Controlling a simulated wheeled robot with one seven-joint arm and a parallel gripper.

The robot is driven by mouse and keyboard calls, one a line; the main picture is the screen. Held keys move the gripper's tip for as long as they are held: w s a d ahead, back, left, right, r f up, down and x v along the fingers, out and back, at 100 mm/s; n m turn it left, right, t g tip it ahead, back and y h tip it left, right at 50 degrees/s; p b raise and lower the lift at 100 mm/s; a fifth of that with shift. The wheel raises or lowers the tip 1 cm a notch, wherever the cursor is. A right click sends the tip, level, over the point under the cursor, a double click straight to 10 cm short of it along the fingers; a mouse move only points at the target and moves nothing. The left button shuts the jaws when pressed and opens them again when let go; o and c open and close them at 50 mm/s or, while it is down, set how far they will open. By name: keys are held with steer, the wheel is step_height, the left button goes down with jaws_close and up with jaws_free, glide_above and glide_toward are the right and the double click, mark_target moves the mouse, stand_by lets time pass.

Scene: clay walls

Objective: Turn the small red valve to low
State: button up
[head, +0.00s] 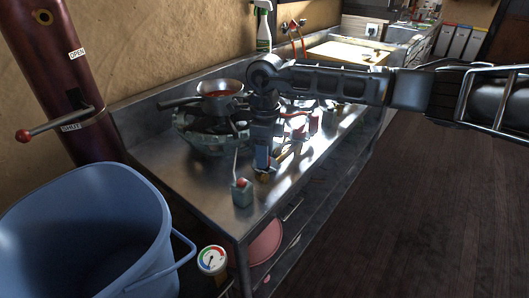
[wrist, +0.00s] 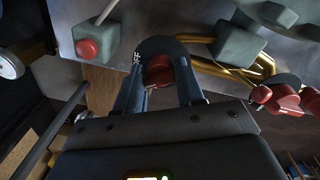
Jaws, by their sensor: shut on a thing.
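The small red valve (wrist: 158,72) shows in the wrist view as a red knob between my two fingers. My gripper (wrist: 159,86) is shut on it. A dark rounded dial plate (wrist: 160,44) sits behind the knob, with bits of white lettering beside the fingers. The low mark cannot be read, and the knob's pointing direction is mostly hidden. In the head view my gripper (head: 262,170) reaches down at the metal counter's front edge, and hides the valve.
Another red knob (wrist: 281,97) and brass pipes (wrist: 225,72) lie right of my fingers in the wrist view. A grey box with a red button (head: 241,193) stands nearby on the counter (head: 160,160). A pan (head: 221,88), blue bucket (head: 85,225) and gauge (head: 212,260) are left; the right floor is clear.

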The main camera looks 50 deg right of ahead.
steer(key=shift+w+d+r, duration=0.1)
steer(key=shift+d+r, duration=0.05)
steer(key=shift+d, duration=0.25)
steer(key=o, duration=0.9)
steer(key=shift+o, duration=0.3)
steer(key=shift+a, duration=0.15)
steer(key=shift+w+d+r, duration=0.1)
steer(key=shift+d+r, duration=0.05)
steer(key=shift+r, duration=1.8)
steer(key=shift+d+r, duration=0.15)
steer(key=shift+r, duration=1.75)
